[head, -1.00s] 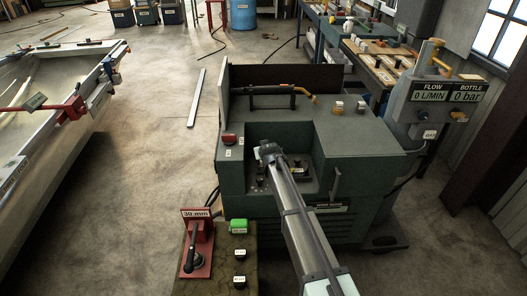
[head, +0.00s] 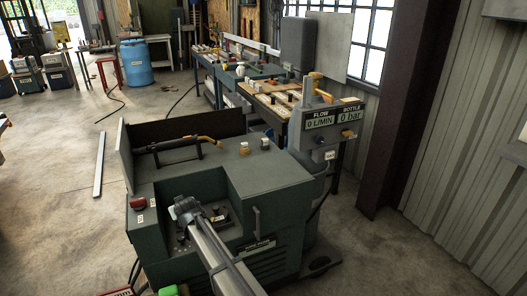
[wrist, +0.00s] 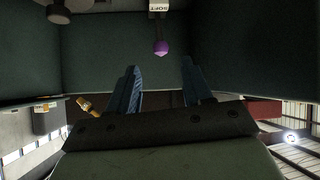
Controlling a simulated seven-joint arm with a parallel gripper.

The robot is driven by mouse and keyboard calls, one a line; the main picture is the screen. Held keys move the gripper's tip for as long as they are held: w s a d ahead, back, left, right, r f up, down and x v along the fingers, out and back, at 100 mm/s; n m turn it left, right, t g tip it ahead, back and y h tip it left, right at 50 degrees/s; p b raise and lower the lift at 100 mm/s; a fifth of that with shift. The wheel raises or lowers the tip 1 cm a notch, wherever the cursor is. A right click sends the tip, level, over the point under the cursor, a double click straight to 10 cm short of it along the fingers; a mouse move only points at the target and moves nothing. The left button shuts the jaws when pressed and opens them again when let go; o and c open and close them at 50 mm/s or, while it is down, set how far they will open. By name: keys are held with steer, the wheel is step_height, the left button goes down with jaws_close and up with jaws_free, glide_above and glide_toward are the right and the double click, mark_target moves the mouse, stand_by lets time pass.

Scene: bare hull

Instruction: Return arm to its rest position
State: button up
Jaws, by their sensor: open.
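My arm reaches in from the bottom of the head view to the recess in the front of a dark green machine (head: 270,186). My gripper (head: 184,208) is at that recess, above its small dark panel (head: 222,218). In the wrist view my gripper (wrist: 160,76) shows two blue fingers spread apart with nothing between them. A purple round knob (wrist: 161,47) is seen beyond the fingertips, under a white label reading SOFT (wrist: 158,6). Dark green walls stand on both sides of the fingers.
A torch (head: 190,143) lies in a rack on the machine's top. A grey gauge post (head: 325,118) stands at its right, reading 0 L/MIN and 0 bar. Workbenches (head: 262,98) stand behind. A metal strip (head: 99,165) lies on the floor at left. Floor is clear at right.

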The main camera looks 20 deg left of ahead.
steer(key=s+d+f+g+h, duration=0.2)
steer(key=s+d+f+h, duration=0.1)
steer(key=s+d+f, duration=0.4)
steer(key=s+d+f+g+h, duration=0.2)
steer(key=s+d+f, duration=0.15)
steer(key=d, duration=0.55)
steer(key=s+d+f+m+g+h, duration=0.1)
steer(key=s+d+f, duration=0.1)
steer(key=d+f, duration=0.65)
steer(key=s+d+f+m+g+h, duration=0.2)
steer(key=s+d+f, duration=0.15)
steer(key=d, duration=0.95)
steer(key=s+d+f+m+g+h, duration=0.1)
steer(key=s+d+f, duration=0.1)
steer(key=d+f, duration=0.6)
steer(key=s+d+f+m+g, duration=0.2)
steer(key=s+d, duration=0.4)
steer(key=d, duration=0.4)
steer(key=s+d+f+m+g, duration=0.1)
steer(key=s+d+f+m, duration=0.2)
steer(key=s+d, duration=0.3)
steer(key=s+d+f+m+g, duration=0.2)
steer(key=s+d, duration=0.4)
steer(key=d, duration=0.8)
steer(key=shift+d+f+g+y, duration=0.3)
steer(key=shift+d+f+y, duration=0.1)
steer(key=shift+f, duration=0.35)
steer(key=shift+c, duration=0.5)
